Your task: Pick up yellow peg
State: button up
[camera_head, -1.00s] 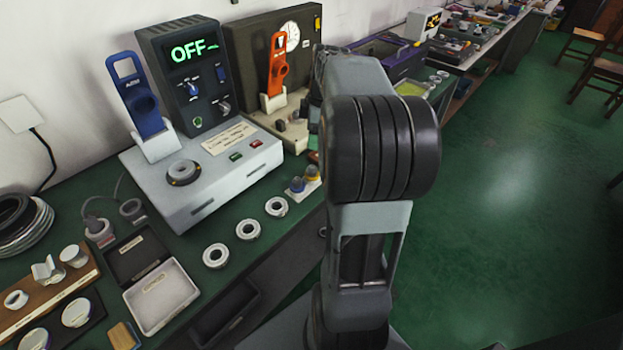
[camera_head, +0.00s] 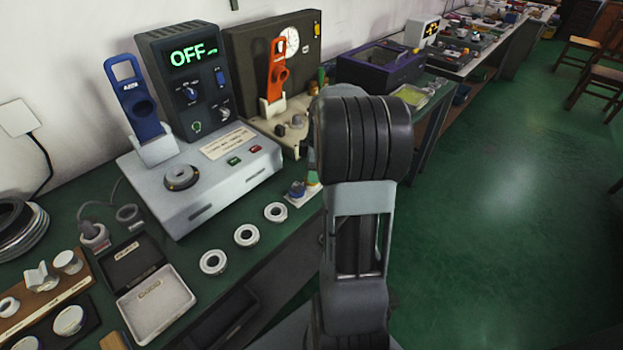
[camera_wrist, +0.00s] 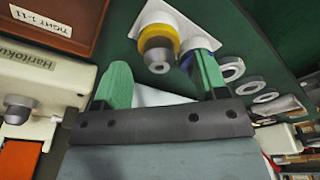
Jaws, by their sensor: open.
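The yellow peg (camera_wrist: 158,43), a yellow collar with a grey rounded tip, stands on a white base plate in the wrist view. My gripper (camera_wrist: 162,64) is open, with its green fingers apart. The yellow peg shows beyond the gap between the fingers, with nothing gripped. The blue peg (camera_wrist: 200,43) stands beside it on the same plate, partly behind the right finger. In the head view the blue peg (camera_head: 297,188) shows near the bench edge; my arm hides most of the yellow peg's area.
Several bearing rings (camera_head: 246,235) lie in a row along the bench's front edge. A grey tester (camera_head: 215,170) with an OFF display stands left of the pegs. A beige device with an orange handle (camera_head: 277,70) stands behind. An open case (camera_head: 155,302) lies front left.

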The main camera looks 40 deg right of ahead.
jog(key=shift+w+a+f, duration=0.1)
jog(key=shift+a+f, duration=0.05)
jog(key=shift+f, duration=1.05)
jog(key=c, duration=1)
jog(key=shift+r, duration=0.1)
